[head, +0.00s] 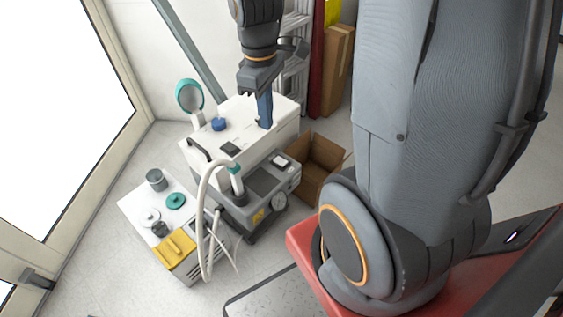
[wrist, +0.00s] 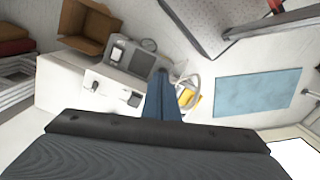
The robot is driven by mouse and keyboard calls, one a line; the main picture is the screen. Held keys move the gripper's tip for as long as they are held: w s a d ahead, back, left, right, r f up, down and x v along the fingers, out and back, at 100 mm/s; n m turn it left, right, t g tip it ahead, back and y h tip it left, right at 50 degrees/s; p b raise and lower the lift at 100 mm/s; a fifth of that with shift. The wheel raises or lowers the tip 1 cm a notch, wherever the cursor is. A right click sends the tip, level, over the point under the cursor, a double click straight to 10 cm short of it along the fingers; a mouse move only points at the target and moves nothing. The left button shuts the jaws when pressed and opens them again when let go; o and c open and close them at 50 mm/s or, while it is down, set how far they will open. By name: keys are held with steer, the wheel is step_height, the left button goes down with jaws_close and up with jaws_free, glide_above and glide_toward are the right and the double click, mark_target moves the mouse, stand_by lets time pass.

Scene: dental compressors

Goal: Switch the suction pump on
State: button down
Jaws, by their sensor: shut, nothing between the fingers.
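A grey machine (head: 262,200) with a round gauge, a yellow label and a pale hose (head: 203,205) stands on the floor. Behind it is a white boxy unit (head: 258,150) with a blue knob, a dark handle and a small dark square on top. I cannot tell for certain which is the suction pump or how its switch is set. My gripper (head: 265,122) points down over the white unit, its blue fingers together and empty. In the wrist view, the fingers (wrist: 163,100) partly cover the scene; the grey machine (wrist: 128,56) and white unit (wrist: 105,88) show to their left.
A low cabinet (head: 138,206) at the left carries jars, lids and a yellow item (head: 175,250). An open cardboard box (head: 318,165) stands right of the machines. A round teal-rimmed item (head: 189,96) rises behind.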

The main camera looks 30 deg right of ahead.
steer(key=w+d+f+n+b, duration=0.55)
steer(key=w+f, duration=0.25)
steer(key=f, duration=0.2)
steer(key=n+g+b, duration=0.1)
steer(key=n+b, duration=0.6)
steer(key=n, duration=0.1)
glide_above(284, 162)
steer(key=w+a, duration=0.1)
steer(key=w, duration=0.1)
step_height(284, 162, down, 10)
steer(key=shift+s+d+f+n, duration=0.1)
steer(key=shift+d+n, duration=0.1)
steer(key=shift+n, duration=0.25)
steer(key=f+b, duration=0.1)
steer(key=f, duration=0.3)
steer(key=s+f+b, duration=0.1)
steer(key=f, duration=0.4)
steer(key=f+b, duration=0.1)
steer(key=f, duration=0.3)
steer(key=shift+s+d+f, duration=0.25)
steer(key=shift+f+b, duration=0.2)
steer(key=shift+b, duration=0.1)
